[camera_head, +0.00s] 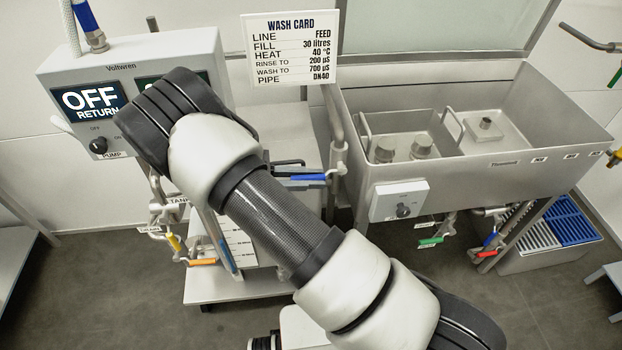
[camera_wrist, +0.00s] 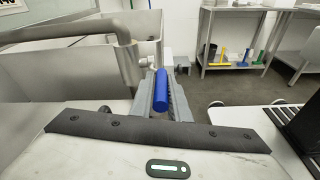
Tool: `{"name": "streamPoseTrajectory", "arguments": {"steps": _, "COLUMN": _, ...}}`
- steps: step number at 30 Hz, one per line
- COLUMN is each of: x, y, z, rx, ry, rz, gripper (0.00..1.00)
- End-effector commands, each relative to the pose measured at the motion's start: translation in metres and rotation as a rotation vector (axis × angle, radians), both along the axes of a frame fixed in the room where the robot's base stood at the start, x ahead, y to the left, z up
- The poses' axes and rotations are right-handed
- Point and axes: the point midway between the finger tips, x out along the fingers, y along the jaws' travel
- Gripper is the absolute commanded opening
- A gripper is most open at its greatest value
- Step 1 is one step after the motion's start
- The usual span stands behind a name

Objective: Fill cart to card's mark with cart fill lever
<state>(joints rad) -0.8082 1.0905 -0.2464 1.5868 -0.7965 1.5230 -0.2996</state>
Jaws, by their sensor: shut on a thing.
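My gripper (camera_wrist: 162,98) is shut on a blue lever handle (camera_wrist: 161,90) in the wrist view, one finger on each side of it. In the head view the blue lever (camera_head: 308,178) lies about level, beside the upright pipe (camera_head: 340,155) left of the steel sink; my arm hides most of the gripper there. The wash card (camera_head: 291,48) reads FILL 30 litres. The cart (camera_head: 238,292) stands low behind my arm. A white marked scale (camera_head: 237,243) with a blue strip beside it shows on its front; the level is too small to read.
A control box (camera_head: 130,85) at left shows OFF, with a pump knob below; my arm covers its second display. Orange (camera_head: 203,262) and yellow levers hang below it. The steel sink (camera_head: 490,170) stands at right, with green and red levers underneath.

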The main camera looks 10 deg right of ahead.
Motion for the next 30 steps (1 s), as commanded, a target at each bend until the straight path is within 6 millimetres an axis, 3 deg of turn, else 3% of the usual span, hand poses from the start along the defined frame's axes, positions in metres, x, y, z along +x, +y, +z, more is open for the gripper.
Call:
{"name": "streamPoseTrajectory", "arguments": {"steps": 1, "x": -0.0044, "y": -0.0021, "z": -0.0086, "rx": -0.015, "ry": 0.01, "rz": -0.01, "gripper": 0.0}}
{"name": "streamPoseTrajectory", "arguments": {"steps": 20, "x": -0.0041, "y": -0.0035, "z": -0.01, "rx": -0.066, "ry": 0.01, "rz": -0.011, "gripper": 0.0}}
{"name": "streamPoseTrajectory", "arguments": {"steps": 21, "x": -0.0041, "y": -0.0036, "z": -0.01, "rx": -0.066, "ry": 0.01, "rz": -0.011, "gripper": 0.17}}
{"name": "streamPoseTrajectory", "arguments": {"steps": 24, "x": -0.0037, "y": -0.0036, "z": -0.0097, "rx": -0.065, "ry": 0.009, "rz": -0.011, "gripper": 0.33}}
{"name": "streamPoseTrajectory", "arguments": {"steps": 30, "x": -0.0023, "y": -0.0023, "z": -0.0079, "rx": -0.065, "ry": 0.005, "rz": -0.008, "gripper": 0.33}}
